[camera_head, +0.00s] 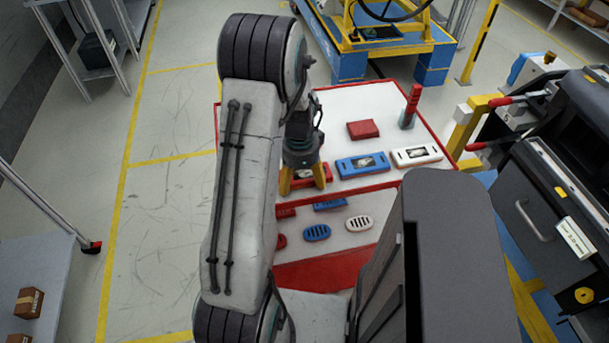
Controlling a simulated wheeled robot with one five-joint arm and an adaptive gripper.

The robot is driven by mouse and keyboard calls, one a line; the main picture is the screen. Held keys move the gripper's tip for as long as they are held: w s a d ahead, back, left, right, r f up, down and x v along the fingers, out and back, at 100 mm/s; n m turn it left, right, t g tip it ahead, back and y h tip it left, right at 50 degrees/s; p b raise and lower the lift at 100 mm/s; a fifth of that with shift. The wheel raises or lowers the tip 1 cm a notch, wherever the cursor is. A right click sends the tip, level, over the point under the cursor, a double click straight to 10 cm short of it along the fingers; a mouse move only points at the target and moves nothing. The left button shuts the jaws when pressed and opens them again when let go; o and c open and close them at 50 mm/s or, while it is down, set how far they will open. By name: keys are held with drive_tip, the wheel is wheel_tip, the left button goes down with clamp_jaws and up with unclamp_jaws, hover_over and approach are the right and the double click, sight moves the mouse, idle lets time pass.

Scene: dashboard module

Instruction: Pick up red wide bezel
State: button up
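A red wide bezel (327,174) with a pale centre lies on the upper white shelf of a red-edged stand. It is partly hidden behind my gripper (303,180). My gripper points down over it, with its two yellow fingers spread apart. The fingers overlap the bezel in this view, and I cannot tell whether they touch it. A blue wide bezel (345,168) and a white wide bezel (435,153) lie in a row to the right.
A red block (363,129) and an upright red post (412,100) stand farther back on the stand (350,98). Blue and white oval vents (317,233) (360,223) lie on the lower level. A dark machine (560,180) is at right. The floor at left is mostly clear.

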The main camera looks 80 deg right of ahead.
drive_tip(key=c, duration=0.7)
